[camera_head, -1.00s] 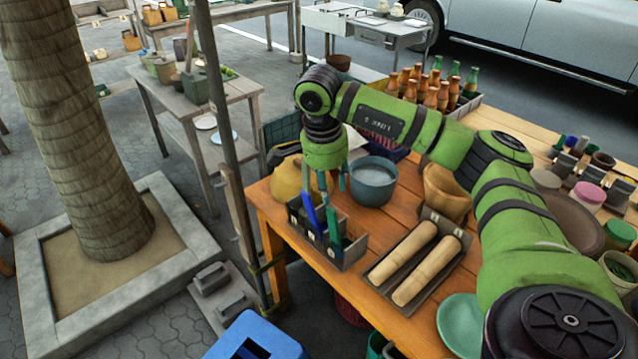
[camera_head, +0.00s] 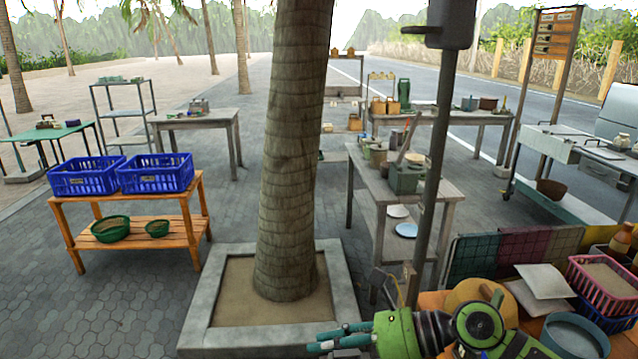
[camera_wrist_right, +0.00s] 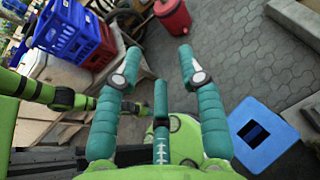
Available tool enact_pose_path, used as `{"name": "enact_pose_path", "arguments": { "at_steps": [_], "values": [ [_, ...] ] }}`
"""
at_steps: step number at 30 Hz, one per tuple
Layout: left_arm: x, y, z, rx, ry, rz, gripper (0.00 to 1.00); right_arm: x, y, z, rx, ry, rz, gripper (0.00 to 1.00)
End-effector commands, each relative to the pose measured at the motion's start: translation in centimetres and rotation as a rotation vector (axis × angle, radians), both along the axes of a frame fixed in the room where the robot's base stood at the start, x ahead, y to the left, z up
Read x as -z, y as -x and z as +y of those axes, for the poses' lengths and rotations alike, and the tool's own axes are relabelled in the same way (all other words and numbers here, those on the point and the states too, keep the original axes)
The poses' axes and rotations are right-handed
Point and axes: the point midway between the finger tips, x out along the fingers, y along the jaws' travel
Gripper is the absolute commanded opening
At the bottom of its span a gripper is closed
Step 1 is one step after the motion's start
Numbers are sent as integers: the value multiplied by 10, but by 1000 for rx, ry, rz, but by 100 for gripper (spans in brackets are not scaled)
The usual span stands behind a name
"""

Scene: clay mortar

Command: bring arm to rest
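My right arm comes in at the bottom right of the head view. Its gripper (camera_head: 328,341) points left, level, past the left end of the wooden table (camera_head: 432,300), with nothing seen in it.
A palm trunk (camera_head: 290,150) in a square concrete planter (camera_head: 205,318) stands just left of the table. A thin dark pole (camera_head: 430,190) rises near the gripper. A blue box (camera_wrist_right: 262,135) and red cooler (camera_wrist_right: 173,16) stand on the paving.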

Motion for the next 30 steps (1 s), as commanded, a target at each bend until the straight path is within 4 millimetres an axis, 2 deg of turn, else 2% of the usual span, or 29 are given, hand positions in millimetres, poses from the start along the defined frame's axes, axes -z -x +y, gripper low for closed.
{"name": "enact_pose_path", "arguments": {
  "at_steps": [1,3,6,10,14,17,20,21,25,28,29,30],
  "values": [
    [0,0,0,0,0,0,37,-15,5,16,39,-137,64,39],
    [0,0,0,0,0,0,37,-40,5,28,110,-331,162,39],
    [0,0,0,0,0,0,37,-72,-2,29,224,-596,327,39],
    [0,0,0,0,0,-1,37,-95,-21,8,399,-921,568,39],
    [0,0,0,0,0,-1,37,-90,-43,-33,602,-1222,833,39],
    [0,0,0,0,0,-1,37,-65,-54,-69,779,-1432,1045,39],
    [0,0,0,0,0,-1,37,-24,-55,-105,975,-1624,1261,39],
    [0,0,0,0,0,-1,37,-4,-52,-118,1061,-1695,1345,39],
    [0,0,0,-1,0,-1,37,63,-28,-151,1343,-1884,1592,39],
    [0,0,0,-1,0,-1,37,112,4,-168,1565,-1993,1757,39],
    [0,0,0,-1,0,-1,37,125,16,-171,-1613,1993,-1778,39],
    [0,0,0,-1,0,0,37,143,32,-175,-1600,1898,-1720,39]
  ]
}}
